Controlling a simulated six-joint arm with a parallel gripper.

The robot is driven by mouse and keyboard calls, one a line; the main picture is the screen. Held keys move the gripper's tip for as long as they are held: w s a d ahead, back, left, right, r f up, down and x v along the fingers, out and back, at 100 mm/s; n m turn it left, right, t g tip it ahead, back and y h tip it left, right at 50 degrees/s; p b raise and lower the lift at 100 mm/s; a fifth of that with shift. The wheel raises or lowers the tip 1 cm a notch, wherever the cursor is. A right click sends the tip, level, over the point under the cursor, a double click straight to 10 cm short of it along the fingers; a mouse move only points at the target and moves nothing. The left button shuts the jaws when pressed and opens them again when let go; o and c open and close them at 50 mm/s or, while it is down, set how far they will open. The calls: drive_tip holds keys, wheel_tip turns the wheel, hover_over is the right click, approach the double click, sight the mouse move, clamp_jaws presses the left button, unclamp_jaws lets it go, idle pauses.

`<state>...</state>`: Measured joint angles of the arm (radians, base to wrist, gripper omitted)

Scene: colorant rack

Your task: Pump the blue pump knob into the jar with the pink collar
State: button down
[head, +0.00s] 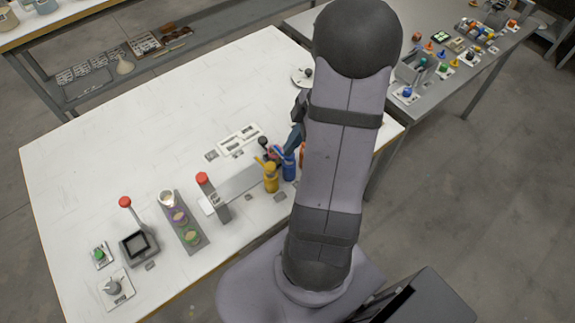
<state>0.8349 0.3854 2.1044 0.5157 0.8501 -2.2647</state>
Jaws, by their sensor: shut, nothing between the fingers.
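A blue pump bottle (289,168) stands upright on the white table, just right of a yellow pump bottle (271,179). My gripper (285,149) is shut and empty, low above the blue bottle's top. It is partly hidden behind my arm. Whether it touches the blue knob I cannot tell. A small pinkish patch (275,152) shows beside the blue pump's top; it may be the pink-collared jar, but it is too small and covered to be sure.
An orange bottle (302,154) is partly behind my arm. A grey tray (204,244) at left holds jars, including purple (180,217) and green (193,237) ones. A red-knobbed lever stand (202,178) stands left of the bottles. The table's upper left is clear.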

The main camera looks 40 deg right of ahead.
drive_tip(key=shift+r+p, duration=1.1)
drive_tip(key=shift+r, duration=0.9)
